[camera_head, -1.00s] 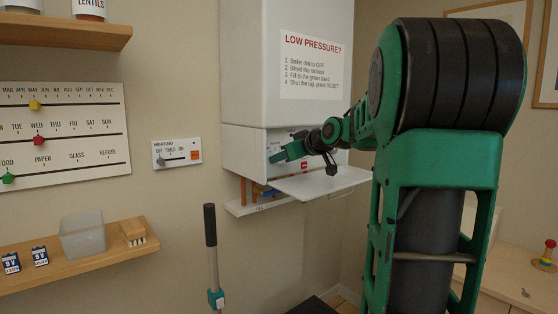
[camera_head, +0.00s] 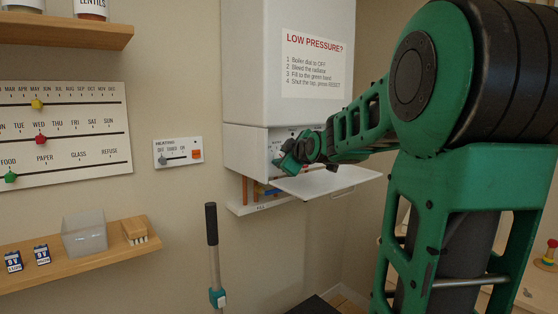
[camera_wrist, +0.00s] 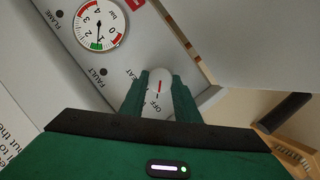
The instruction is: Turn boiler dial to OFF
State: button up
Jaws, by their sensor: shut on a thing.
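The boiler (camera_head: 288,60) is a white wall cabinet with its lower flap (camera_head: 325,182) folded down. In the wrist view the dial (camera_wrist: 159,84) is a white knob with a red pointer line, on the grey control panel (camera_wrist: 60,45). The word OFF shows beside the dial, close to my fingers. My gripper (camera_wrist: 159,95) is shut on the dial, one green finger on each side. In the head view my gripper (camera_head: 285,160) reaches into the open boiler front and hides the dial.
A pressure gauge (camera_wrist: 99,26) sits near the dial, with its needle near the green band. The open flap lies just below my gripper. A heating slider panel (camera_head: 178,152), shelf (camera_head: 75,262) and upright handle (camera_head: 211,225) are to the left.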

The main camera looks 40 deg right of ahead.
jog(key=shift+a+f, duration=0.1)
jog(key=shift+a, duration=0.15)
jog(key=o, duration=1)
jog(key=shift+o, duration=0.2)
jog(key=shift+d, duration=0.1)
jog(key=v, duration=1)
jog(key=shift+s, duration=0.3)
